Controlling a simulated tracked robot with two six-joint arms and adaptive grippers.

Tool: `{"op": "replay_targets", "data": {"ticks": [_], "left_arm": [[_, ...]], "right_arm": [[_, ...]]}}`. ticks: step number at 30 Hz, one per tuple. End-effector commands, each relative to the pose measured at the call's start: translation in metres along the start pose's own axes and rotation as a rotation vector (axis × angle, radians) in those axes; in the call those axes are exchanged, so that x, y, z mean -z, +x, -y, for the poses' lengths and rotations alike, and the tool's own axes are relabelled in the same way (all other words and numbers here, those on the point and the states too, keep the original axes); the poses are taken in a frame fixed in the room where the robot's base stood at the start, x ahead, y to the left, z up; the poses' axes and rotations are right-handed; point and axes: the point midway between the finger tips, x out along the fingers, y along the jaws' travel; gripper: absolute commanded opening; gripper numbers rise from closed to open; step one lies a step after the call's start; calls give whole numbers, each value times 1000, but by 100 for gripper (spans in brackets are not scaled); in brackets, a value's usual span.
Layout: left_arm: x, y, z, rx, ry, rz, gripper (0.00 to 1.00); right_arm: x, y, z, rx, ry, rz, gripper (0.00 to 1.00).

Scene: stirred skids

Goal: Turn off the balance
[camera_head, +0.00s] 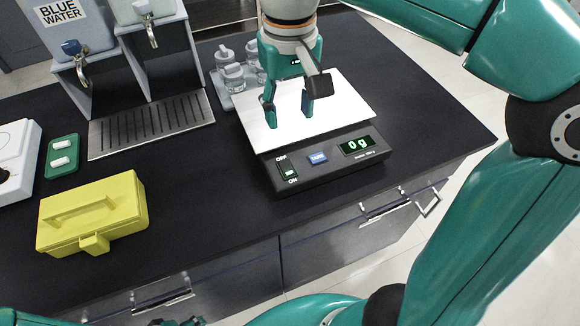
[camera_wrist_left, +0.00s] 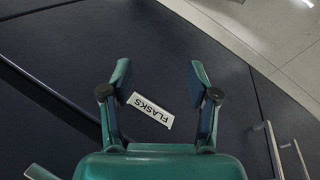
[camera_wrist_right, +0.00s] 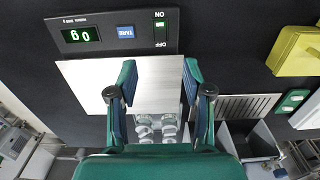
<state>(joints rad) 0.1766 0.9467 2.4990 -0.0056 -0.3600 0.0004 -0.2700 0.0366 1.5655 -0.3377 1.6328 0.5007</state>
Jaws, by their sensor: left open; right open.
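The balance (camera_head: 325,164) stands on the dark bench with a pale square pan. Its display (camera_head: 355,146) reads 0 g and is lit. Its OFF/ON switch (camera_head: 288,172) shows green at the ON end, left of the blue TARE button (camera_head: 318,158). In the right wrist view the balance (camera_wrist_right: 95,48) and its switch (camera_wrist_right: 144,130) also show. My right gripper (camera_head: 288,108) is open and empty, above the pan and behind the switch. My left gripper (camera_wrist_left: 160,72) is open and empty, facing a drawer front labelled FLASKS (camera_wrist_left: 150,110).
Glassware (camera_head: 232,76) stands in a tray behind the balance. A drip grate (camera_head: 150,126) lies below the water dispensers (camera_head: 70,30). A yellow box (camera_head: 95,215) and a green tray (camera_head: 62,156) are at left. The bench between box and balance is clear.

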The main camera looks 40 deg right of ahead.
Motion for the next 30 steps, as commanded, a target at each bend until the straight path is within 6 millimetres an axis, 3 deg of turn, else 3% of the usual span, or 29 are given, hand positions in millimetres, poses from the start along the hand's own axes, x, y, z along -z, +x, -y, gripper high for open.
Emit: {"op": "replay_targets", "data": {"ticks": [18, 24, 30], "left_arm": [[0, 15, 6, 0, 0, 0, 60], [0, 17, 6, 0, 0, 0, 60], [0, 17, 6, 0, 0, 0, 60]], "right_arm": [[-1, 123, -1, -1, 1, 5, 50], [-1, 148, -1, -1, 1, 2, 50], [-1, 156, -1, 0, 2, 1, 50]]}}
